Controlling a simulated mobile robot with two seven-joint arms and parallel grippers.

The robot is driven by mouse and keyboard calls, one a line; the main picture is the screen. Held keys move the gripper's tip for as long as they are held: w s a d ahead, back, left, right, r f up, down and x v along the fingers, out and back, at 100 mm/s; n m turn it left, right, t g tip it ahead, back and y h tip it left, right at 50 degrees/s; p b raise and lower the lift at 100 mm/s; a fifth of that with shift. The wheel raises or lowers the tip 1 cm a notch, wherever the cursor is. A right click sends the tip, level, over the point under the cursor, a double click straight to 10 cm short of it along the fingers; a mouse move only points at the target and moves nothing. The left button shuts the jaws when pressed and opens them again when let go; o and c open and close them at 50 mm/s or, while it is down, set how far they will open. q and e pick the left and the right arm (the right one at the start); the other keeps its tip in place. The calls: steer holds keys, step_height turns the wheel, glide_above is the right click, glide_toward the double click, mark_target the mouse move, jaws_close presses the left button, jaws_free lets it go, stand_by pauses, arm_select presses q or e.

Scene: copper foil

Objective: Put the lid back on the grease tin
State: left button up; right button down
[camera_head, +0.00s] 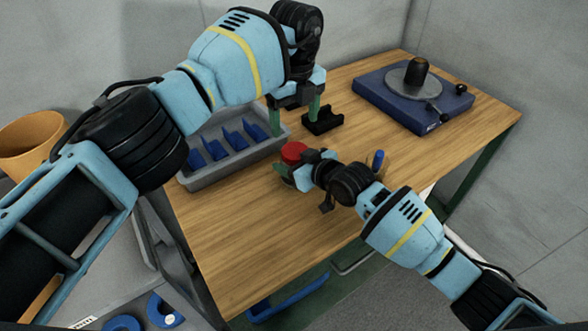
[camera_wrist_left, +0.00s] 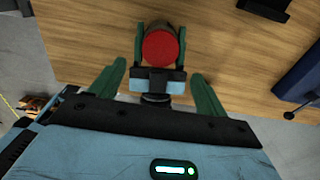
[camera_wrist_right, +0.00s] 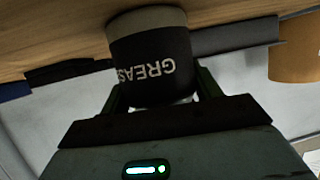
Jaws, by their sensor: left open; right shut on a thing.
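The grease tin (camera_wrist_right: 155,60) is dark with a pale band and an upside-down GREASE label in the right wrist view. Its red round top (camera_head: 294,151) faces up in the head view and shows as a full red disc in the left wrist view (camera_wrist_left: 160,46). I cannot tell whether this red top is a seated lid; no separate lid shows. My right gripper (camera_head: 290,170) is shut on the tin from the side, at the table. My left gripper (camera_head: 294,120) is open and empty, pointing down above and beyond the tin.
A grey tray (camera_head: 238,173) with blue dividers stands left of the tin. A black holder (camera_head: 322,122) lies behind it. A blue turntable unit (camera_head: 376,98) stands at the back right. A blue upright piece (camera_head: 378,160) is beyond my right wrist. The front tabletop (camera_head: 235,245) is clear.

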mark_target(295, 150)
arm_select(q)
steer(key=shift+f, duration=0.1)
steer(key=shift+f, duration=3.95)
steer(key=shift+c, duration=0.2)
steer(key=c, duration=0.9)
steer(key=shift+m, duration=1.7)
steer(key=shift+c, duration=0.3)
steer(key=o, duration=1.1)
